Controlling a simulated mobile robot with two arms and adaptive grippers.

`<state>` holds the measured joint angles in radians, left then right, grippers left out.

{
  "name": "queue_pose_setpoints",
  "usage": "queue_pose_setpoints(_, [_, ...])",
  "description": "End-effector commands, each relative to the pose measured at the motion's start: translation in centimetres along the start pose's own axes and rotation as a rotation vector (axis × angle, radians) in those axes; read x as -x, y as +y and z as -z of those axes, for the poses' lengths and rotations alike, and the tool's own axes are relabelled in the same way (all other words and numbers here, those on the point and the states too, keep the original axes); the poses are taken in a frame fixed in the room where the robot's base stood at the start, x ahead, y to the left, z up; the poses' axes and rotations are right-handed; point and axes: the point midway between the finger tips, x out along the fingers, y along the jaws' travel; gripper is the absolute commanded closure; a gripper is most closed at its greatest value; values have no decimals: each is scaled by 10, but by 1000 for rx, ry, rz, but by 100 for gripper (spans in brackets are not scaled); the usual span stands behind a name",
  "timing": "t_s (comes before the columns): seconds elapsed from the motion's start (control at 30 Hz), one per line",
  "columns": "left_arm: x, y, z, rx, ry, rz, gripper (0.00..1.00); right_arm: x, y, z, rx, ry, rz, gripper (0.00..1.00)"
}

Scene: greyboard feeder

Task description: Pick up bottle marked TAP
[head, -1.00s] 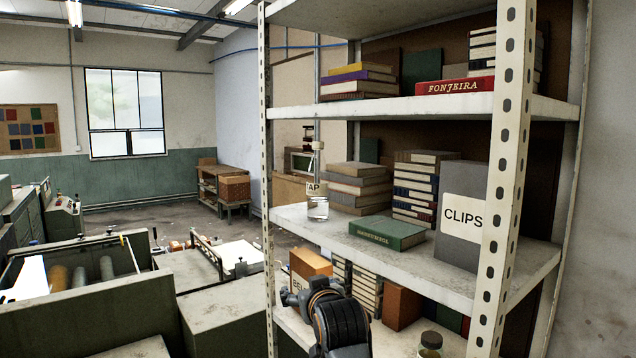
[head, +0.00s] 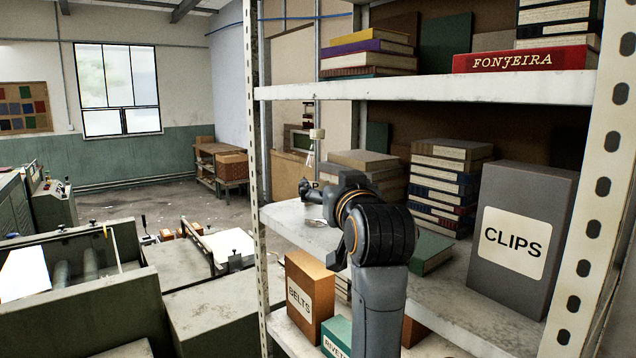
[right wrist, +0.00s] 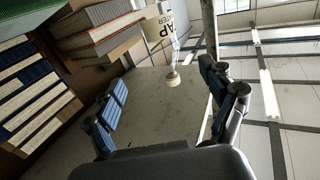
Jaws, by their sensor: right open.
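The bottle marked TAP stands on the middle shelf (head: 286,217) near its left end. In the head view my right arm hides most of it; its pale cap (head: 317,134) shows above the arm. In the right wrist view, which is turned round, its label (right wrist: 157,38) and cap (right wrist: 173,79) lie between and beyond the finger pads. My right gripper (head: 333,190) is open and empty, in front of the bottle; its two blue-padded fingers (right wrist: 162,76) are wide apart. I cannot tell whether they touch the bottle. My left gripper is not in view.
Stacked books (head: 448,180), a green book (head: 431,252) and a grey CLIPS box (head: 522,232) stand right of my arm. A shelf post (head: 257,180) rises at the left. The BELTS box (head: 310,292) stands on the shelf below.

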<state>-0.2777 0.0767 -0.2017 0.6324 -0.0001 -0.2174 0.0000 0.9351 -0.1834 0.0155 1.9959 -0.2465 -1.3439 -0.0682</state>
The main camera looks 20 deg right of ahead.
Motion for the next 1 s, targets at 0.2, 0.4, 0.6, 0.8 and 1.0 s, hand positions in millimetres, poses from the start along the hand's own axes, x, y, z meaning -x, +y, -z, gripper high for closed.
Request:
queue_pose_setpoints(0.2, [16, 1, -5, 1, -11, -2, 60, -28, -1, 3, 0, -6, 1, 16])
queue_pose_setpoints(0.4, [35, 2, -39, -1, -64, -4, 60, -67, 0, 3, 2, -4, 0, 16])
queue_pose_setpoints(0.6, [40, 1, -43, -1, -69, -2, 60, -85, 0, 1, 0, -1, 0, 16])
queue_pose_setpoints(0.8, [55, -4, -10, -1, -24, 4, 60, -100, -1, 3, 0, -4, 1, 16])
queue_pose_setpoints(1.0, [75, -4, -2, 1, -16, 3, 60, -126, -2, 2, 0, -3, 1, 16])
